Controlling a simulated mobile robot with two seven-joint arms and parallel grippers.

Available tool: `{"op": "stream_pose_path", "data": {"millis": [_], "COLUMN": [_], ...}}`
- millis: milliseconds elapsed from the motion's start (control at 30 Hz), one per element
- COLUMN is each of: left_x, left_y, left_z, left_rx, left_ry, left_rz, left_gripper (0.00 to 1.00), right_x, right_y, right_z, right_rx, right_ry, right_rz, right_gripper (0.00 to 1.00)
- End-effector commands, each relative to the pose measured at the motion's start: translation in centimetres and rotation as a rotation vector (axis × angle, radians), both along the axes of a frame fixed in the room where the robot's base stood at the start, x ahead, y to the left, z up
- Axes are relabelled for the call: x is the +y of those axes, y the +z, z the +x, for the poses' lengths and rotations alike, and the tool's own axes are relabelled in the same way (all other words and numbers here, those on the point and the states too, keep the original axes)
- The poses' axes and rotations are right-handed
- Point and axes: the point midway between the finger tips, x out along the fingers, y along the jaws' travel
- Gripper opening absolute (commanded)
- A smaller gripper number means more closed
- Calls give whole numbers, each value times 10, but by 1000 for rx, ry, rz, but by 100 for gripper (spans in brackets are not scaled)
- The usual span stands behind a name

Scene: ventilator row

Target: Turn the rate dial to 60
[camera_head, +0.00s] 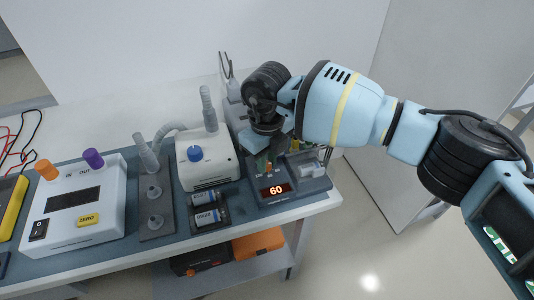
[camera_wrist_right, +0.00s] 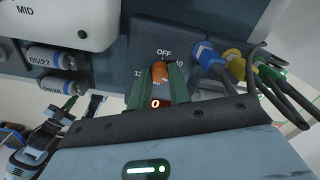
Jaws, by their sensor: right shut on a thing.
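The rate dial is an orange knob (camera_wrist_right: 160,72) on a dark panel, with the word OFF above it and numbers partly hidden at its sides. In the head view the dial module (camera_head: 262,203) sits at the table's right end, its red display (camera_head: 275,190) reading 60. My right gripper (camera_head: 268,160) reaches down over it from the right. In the wrist view the green fingers of the right gripper (camera_wrist_right: 160,80) are shut on the knob, one on each side. Only a 0 of the display shows there. The knob's pointer mark cannot be made out.
A white ventilator unit (camera_head: 205,162) with a blue knob and two labelled cells (camera_head: 208,218) stand to the left. Blue, yellow and green plugs (camera_wrist_right: 240,65) with cables are close right of the knob. Dark arm parts (camera_wrist_right: 40,140), likely my left arm, show lower left.

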Motion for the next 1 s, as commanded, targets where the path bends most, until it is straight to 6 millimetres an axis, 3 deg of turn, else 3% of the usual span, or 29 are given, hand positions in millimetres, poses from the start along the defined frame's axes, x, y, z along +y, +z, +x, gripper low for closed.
{"op": "stream_pose_path", "data": {"millis": [400, 900, 933, 1000], "left_x": [0, 0, 0, 0], "left_y": [13, 14, 14, 14], "left_z": [-4, -1, 0, 0], "left_rx": [1, -6, -6, -7], "left_ry": [1, 2, 2, 2], "left_rz": [0, -1, -1, -1], "left_gripper": [0, 0, 0, 0], "right_x": [0, 0, 0, 0], "right_y": [3, 2, 2, 2], "right_z": [1, 1, 1, 1], "right_rx": [-4, -5, -5, -5], "right_ry": [-170, -188, -188, -187], "right_rz": [1, 2, 2, 2], "right_gripper": [0, 0, 21, 30]}}
